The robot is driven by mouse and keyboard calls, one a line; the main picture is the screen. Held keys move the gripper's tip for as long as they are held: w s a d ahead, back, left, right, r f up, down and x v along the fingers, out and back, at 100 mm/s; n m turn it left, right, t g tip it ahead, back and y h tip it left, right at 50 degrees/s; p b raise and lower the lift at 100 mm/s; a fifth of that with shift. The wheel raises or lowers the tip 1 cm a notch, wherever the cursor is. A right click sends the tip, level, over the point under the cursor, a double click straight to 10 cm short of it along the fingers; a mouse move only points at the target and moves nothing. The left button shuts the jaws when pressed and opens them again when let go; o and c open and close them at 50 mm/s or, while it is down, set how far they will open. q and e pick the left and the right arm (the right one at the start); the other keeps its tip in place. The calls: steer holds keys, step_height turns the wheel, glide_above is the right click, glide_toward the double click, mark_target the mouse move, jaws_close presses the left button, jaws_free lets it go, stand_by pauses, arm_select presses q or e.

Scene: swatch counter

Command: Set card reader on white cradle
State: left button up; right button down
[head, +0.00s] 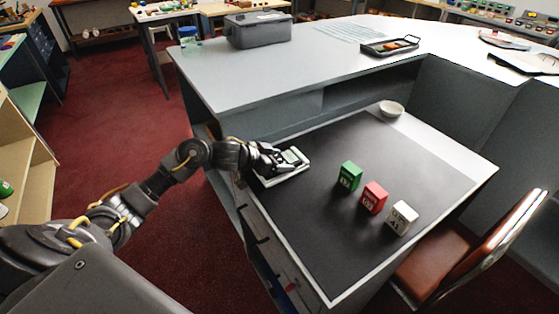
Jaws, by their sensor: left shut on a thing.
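My left gripper (281,158) reaches in from the left and is shut on the card reader (292,156), a small dark device with a pale face. The card reader is at the white cradle (297,172), a flat white piece at the left edge of the dark mat. The gripper hides part of both, and I cannot tell whether the reader rests on the cradle or is held just above it. My right gripper is not in view.
Green (349,177), red (374,198) and white (402,218) blocks stand on the dark mat (320,235). A white bowl (391,109) sits at the back right. A grey bin (258,31) and a black tray (377,48) are on the higher counter. A brown chair (440,265) stands at right.

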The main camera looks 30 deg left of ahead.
arm_select(q)
steer(key=o, duration=1.3)
steer(key=shift+f, duration=0.1)
steer(key=shift+s+a+r, duration=0.1)
steer(key=shift+s+r, duration=0.05)
steer(key=shift+r, duration=0.1)
steer(key=p+v, duration=0.1)
steer(key=v, duration=0.9)
steer(key=shift+s+a, duration=0.2)
steer(key=shift+s, duration=0.05)
steer(key=shift+s+a+r, duration=0.2)
steer(key=shift+s+r, duration=0.15)
steer(key=shift+s, duration=0.05)
